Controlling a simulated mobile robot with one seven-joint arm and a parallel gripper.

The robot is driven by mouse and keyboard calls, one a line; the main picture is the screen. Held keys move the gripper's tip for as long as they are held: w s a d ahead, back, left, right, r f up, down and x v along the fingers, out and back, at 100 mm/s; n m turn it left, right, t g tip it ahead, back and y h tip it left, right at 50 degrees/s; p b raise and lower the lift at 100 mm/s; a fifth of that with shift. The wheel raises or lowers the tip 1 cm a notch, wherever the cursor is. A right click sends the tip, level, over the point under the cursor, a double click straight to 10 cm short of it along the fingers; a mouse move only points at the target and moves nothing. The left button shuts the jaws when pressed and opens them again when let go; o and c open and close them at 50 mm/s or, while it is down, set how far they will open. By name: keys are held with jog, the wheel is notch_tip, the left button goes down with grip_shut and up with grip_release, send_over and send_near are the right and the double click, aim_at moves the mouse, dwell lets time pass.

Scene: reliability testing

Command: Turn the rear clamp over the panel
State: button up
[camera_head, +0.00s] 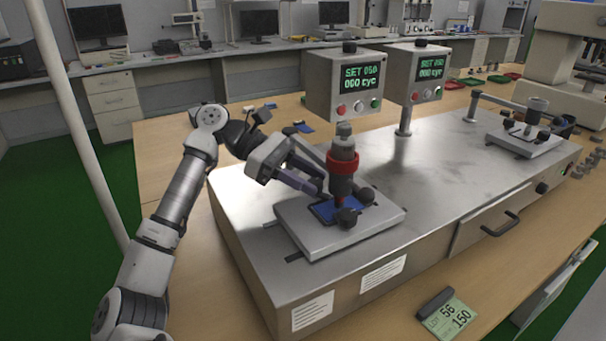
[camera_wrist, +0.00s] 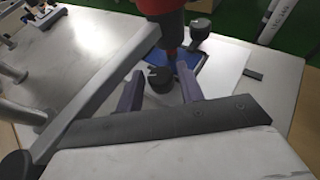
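A blue panel (camera_head: 325,210) lies on a pale fixture plate (camera_head: 310,243), under a grey plunger with a red collar (camera_head: 342,163). The front clamp's black knob (camera_head: 347,217) stands at the near edge of the panel. Another dark knob (camera_head: 365,195), seemingly the rear clamp, is partly behind the plunger. In the wrist view the rear clamp (camera_wrist: 160,80) appears between my fingers, beside the panel (camera_wrist: 188,60); the front knob (camera_wrist: 200,28) is farther off. My gripper (camera_head: 312,180) is open, left of the plunger. I cannot tell whether the fingers touch the clamp.
Two display boxes, one left (camera_head: 345,85) and one right (camera_head: 418,72), stand behind the plunger. A second station (camera_head: 525,140) is at the far right of the metal bench (camera_head: 430,165). A lot card (camera_head: 447,318) lies in front. The bench middle is clear.

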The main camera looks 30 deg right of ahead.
jog(key=v, duration=1.4)
jog(key=shift+p, duration=0.4)
jog(key=shift+s, duration=0.15)
